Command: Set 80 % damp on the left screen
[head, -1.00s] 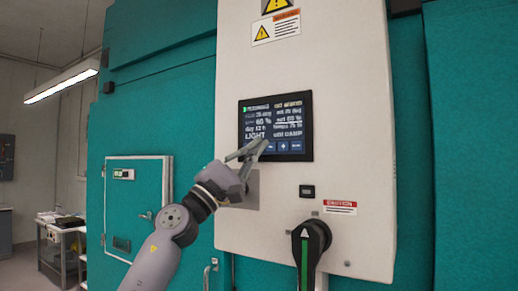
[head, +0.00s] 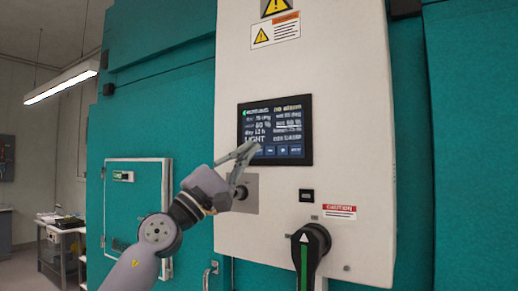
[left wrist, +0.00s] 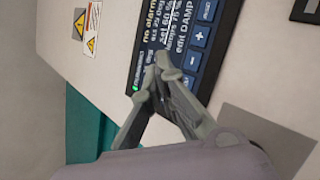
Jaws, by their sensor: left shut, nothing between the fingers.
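The screen (head: 290,126) is a dark panel with white text and a row of blue buttons along its bottom, on a white cabinet. In the left wrist view the screen (left wrist: 178,32) shows "no alarm", a "set" line, "edit DAMP" and plus and minus buttons. In the left wrist view the left gripper (left wrist: 163,72) covers part of the screen's button row. I cannot tell whether it touches. My right gripper is not in view.
A black rotary handle (head: 311,247) sticks out below the screen, with a small black switch (head: 306,196) above it. A grey plate (head: 246,193) sits behind my gripper. A teal chamber door (head: 137,205) is at left.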

